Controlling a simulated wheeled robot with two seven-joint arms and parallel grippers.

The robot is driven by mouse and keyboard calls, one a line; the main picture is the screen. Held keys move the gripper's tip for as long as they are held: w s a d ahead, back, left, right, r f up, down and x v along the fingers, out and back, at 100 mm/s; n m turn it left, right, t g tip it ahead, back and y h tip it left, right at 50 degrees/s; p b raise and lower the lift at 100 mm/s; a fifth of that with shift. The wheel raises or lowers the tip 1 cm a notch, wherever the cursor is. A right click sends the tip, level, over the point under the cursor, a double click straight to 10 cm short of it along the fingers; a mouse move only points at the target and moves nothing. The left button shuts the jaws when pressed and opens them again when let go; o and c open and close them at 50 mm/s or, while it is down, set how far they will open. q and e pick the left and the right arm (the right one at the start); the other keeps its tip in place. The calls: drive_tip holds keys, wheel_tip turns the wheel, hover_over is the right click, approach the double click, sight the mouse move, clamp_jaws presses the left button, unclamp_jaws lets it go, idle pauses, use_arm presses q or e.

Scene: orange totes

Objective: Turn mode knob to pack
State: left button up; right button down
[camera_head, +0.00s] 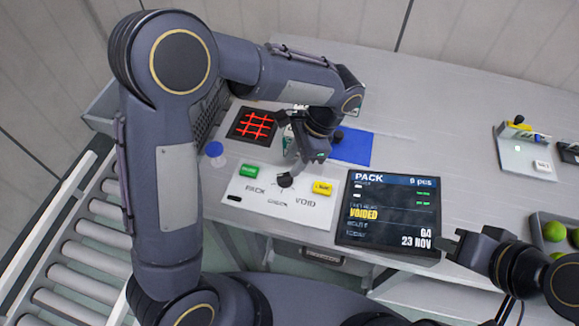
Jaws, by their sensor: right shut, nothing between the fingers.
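The white control panel (262,198) lies on the table and carries the labels PACK on the left, a small label, seemingly CHECK, in the middle, and VOID on the right. The black mode knob (285,180) sits on its upper middle; its pointing direction is too small to read. My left gripper (302,163) is just above and right of the knob, pointing down; its finger gap and any contact cannot be made out. The dark display (388,222) beside the panel reads PACK, 9 pcs and VOIDED. My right gripper (462,246) is shut and empty at the lower right.
A green button (248,171) and a yellow button (322,188) flank the knob. A black pad with a red grid (252,125) and a blue mat (353,148) lie behind. A roller conveyor (75,255) is at left; a tray with green fruit (541,220) at right.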

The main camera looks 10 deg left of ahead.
use_arm(q)
drive_tip(key=shift+v, duration=1.65)
wheel_tip(320, 180, up, 3)
drive_tip(key=n+h, duration=0.2)
drive_tip(key=n, duration=0.1)
hover_over(278, 175)
drive_tip(key=s+a+r+n+t+h, duration=0.1)
drive_tip(key=s+a+n+t+h, duration=0.2)
drive_tip(key=s+n, duration=0.2)
drive_tip(key=s+a+r+n+t+h, duration=0.1)
drive_tip(key=s+a+n+t, duration=0.3)
drive_tip(key=s, duration=0.6)
drive_tip(key=shift+s+a+r+n+t+h, duration=0.2)
drive_tip(key=shift+a+r+n+t+h, duration=0.15)
drive_tip(key=shift+n+h, duration=0.65)
